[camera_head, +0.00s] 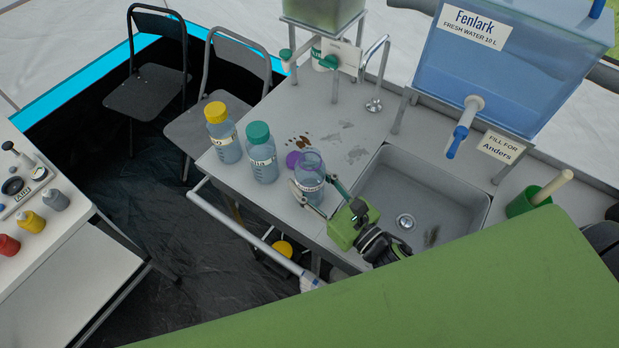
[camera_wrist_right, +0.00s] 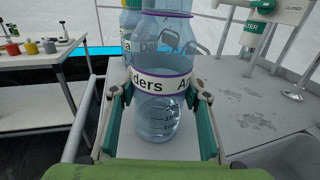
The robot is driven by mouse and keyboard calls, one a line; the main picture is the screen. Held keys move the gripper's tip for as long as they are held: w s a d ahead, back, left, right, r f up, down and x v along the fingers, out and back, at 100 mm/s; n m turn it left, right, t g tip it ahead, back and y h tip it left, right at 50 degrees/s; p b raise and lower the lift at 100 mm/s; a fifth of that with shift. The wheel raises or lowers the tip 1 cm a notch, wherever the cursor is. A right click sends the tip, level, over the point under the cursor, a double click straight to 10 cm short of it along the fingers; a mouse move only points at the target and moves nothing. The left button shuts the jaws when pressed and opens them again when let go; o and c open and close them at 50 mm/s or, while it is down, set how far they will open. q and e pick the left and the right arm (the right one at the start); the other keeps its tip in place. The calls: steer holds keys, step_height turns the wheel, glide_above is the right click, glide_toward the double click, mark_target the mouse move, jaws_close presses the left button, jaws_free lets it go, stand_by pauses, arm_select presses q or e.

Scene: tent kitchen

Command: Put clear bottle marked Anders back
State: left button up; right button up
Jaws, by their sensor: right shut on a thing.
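The clear bottle marked Anders (camera_head: 310,170) is upright at the counter's front edge, left of the sink. In the right wrist view the bottle (camera_wrist_right: 155,116) shows a purple-edged white label reading "ders A". My right gripper (camera_head: 317,196) has its green-edged fingers on both sides of the bottle and is shut on it. In the wrist view the right gripper (camera_wrist_right: 160,118) holds it around the label and lower body. I cannot tell whether its base touches the counter. My left gripper is not in view.
A teal-capped bottle (camera_head: 261,153) and a yellow-capped bottle (camera_head: 222,133) stand left along the counter (camera_head: 345,115). The sink (camera_head: 419,200) lies right, under the blue Fenlark water tank (camera_head: 510,60) with its tap. Counter behind the bottles is mostly clear.

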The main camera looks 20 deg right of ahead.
steer(key=shift+f, duration=0.15)
steer(key=o, duration=1.2)
steer(key=shift+r, duration=0.25)
steer(key=shift+s+d+f, duration=0.15)
steer(key=shift+s+f, duration=0.05)
steer(key=shift+s, duration=0.15)
steer(key=b+v, duration=0.3)
steer(key=v, duration=0.7)
steer(key=shift+s+d+r+b, duration=0.15)
steer(key=shift+s+d+b, duration=0.15)
steer(key=shift+s, duration=0.3)
